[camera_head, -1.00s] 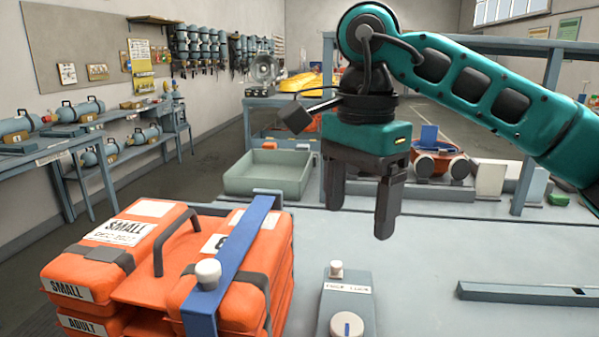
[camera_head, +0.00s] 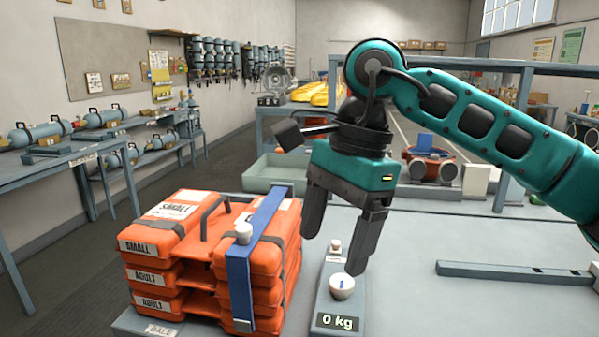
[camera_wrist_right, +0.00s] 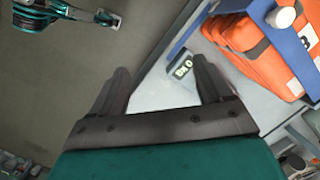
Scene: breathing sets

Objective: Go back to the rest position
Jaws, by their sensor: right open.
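My right gripper (camera_head: 334,240) is open and empty. It hangs above the grey table (camera_head: 440,310), in front of the small scale (camera_head: 322,293) in the head view. Its two dark fingers point down and lean slightly. The right wrist view shows the same open gripper (camera_wrist_right: 162,88) with nothing between the fingers. The scale's display reads 0 kg. To the left stands a stack of orange cases (camera_head: 160,243), held by a blue strap bar (camera_head: 240,275) with a white knob. My left gripper is not seen in the head view.
A green-grey tray (camera_head: 258,180) lies behind the cases. A blue-grey bar (camera_head: 510,272) lies on the table at right. A blue frame rail (camera_head: 470,66) runs behind my right arm. The table between scale and bar is clear.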

